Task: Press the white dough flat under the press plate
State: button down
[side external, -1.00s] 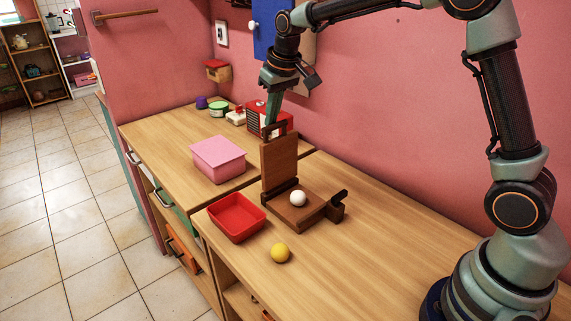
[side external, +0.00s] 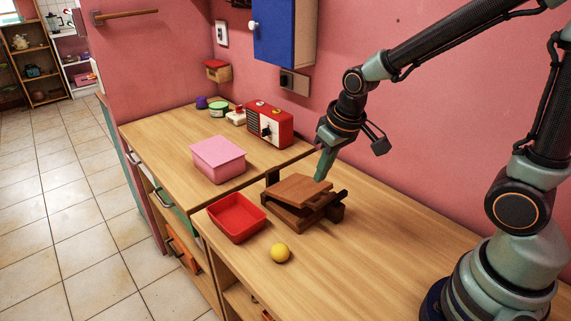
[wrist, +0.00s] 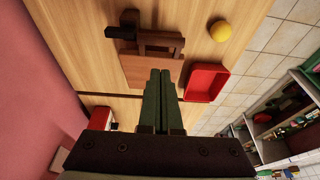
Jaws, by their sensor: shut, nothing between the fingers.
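The wooden press (side external: 310,214) stands on the counter with its press plate (side external: 299,187) tipped down over the base, slanting, with a gap beneath. The plate also shows in the wrist view (wrist: 140,70). The white dough is hidden under the plate in both current views. My gripper (side external: 320,178) is shut and empty, its fingertips pointing down at the plate's right end, close to it or touching; I cannot tell which. In the wrist view my closed fingers (wrist: 160,72) overlap the plate. A dark handle (wrist: 128,24) sticks out from the press.
A red tray (side external: 236,234) stands left of the press, and a yellow ball (side external: 280,253) lies in front. A pink box (side external: 218,166) and a red radio (side external: 270,130) stand farther back. The counter right of the press is clear.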

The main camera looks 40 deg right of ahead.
aim_at(324, 198)
jog(key=shift+s+f, duration=0.6)
jog(key=shift+f, duration=0.15)
jog(key=shift+s+f+t, duration=0.35)
jog(key=shift+f+t, duration=0.05)
jog(key=shift+f, duration=0.15)
jog(key=shift+s+f+t, duration=0.3)
jog(key=shift+f+t, duration=0.1)
jog(key=shift+f, duration=0.1)
notch_tip(324, 198, up, 20)
jog(key=s+d+f, duration=0.1)
jog(key=s+f, duration=0.4)
jog(key=shift+d+f+t, duration=0.4)
